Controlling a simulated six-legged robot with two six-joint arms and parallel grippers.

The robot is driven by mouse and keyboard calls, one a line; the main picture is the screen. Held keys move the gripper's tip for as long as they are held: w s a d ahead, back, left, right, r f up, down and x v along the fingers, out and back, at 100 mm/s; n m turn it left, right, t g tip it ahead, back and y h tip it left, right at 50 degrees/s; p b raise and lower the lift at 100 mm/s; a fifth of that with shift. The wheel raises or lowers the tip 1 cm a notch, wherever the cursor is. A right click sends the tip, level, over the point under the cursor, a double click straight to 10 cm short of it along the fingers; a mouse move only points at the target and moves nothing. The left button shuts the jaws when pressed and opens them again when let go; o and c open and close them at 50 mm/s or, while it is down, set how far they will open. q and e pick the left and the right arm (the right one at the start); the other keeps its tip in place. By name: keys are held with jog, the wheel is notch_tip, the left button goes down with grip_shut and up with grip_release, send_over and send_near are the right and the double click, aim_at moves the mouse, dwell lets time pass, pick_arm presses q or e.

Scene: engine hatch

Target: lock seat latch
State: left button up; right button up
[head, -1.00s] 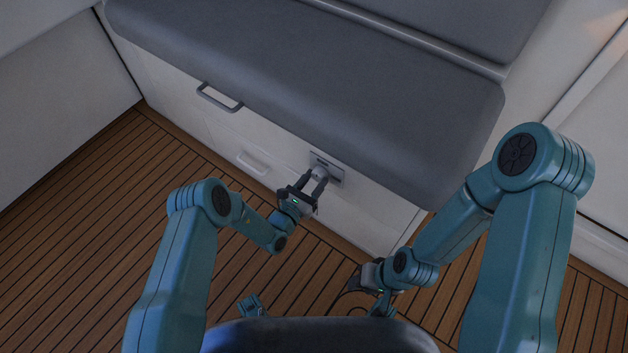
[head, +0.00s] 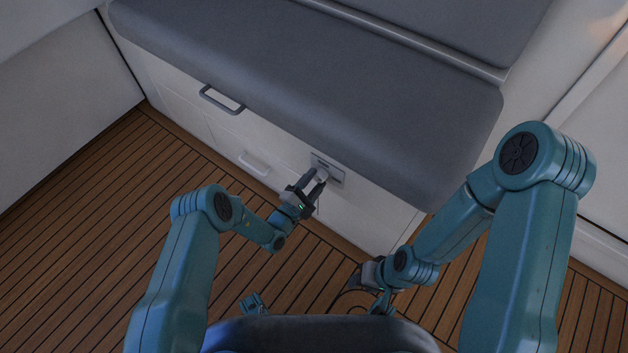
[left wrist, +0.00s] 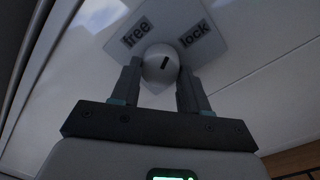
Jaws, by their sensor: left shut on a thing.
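The seat latch is a round pale knob (left wrist: 158,68) on a light plate (left wrist: 157,25) marked "free" on the left and "lock" on the right in the left wrist view. The knob's short black mark leans slightly right of upright, between the two words. In the head view the plate (head: 331,166) sits on the seat's front panel, just under the cushion. My left gripper (head: 317,178) is shut on the knob, one finger on each side, and partly hides it there. My right gripper (head: 362,281) is low near the floor, away from the latch; its fingers are unclear.
The grey seat cushion (head: 300,85) overhangs the white front panel (head: 375,213). A dark handle (head: 221,101) and a white handle (head: 255,164) stick out left of the latch. The plank floor (head: 80,230) is clear on the left.

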pick_arm(q)
jog(key=m+p, duration=0.1)
jog(key=m, duration=0.4)
jog(key=shift+a, duration=0.1)
jog(key=shift+m, duration=0.5)
jog(key=o, duration=1.1)
jog(key=shift+c, duration=0.2)
jog(key=p+v, duration=0.3)
jog(key=v, duration=1.3)
jog(key=shift+p, duration=0.35)
jog(key=shift+a+f, duration=0.1)
jog(key=shift+a, duration=0.05)
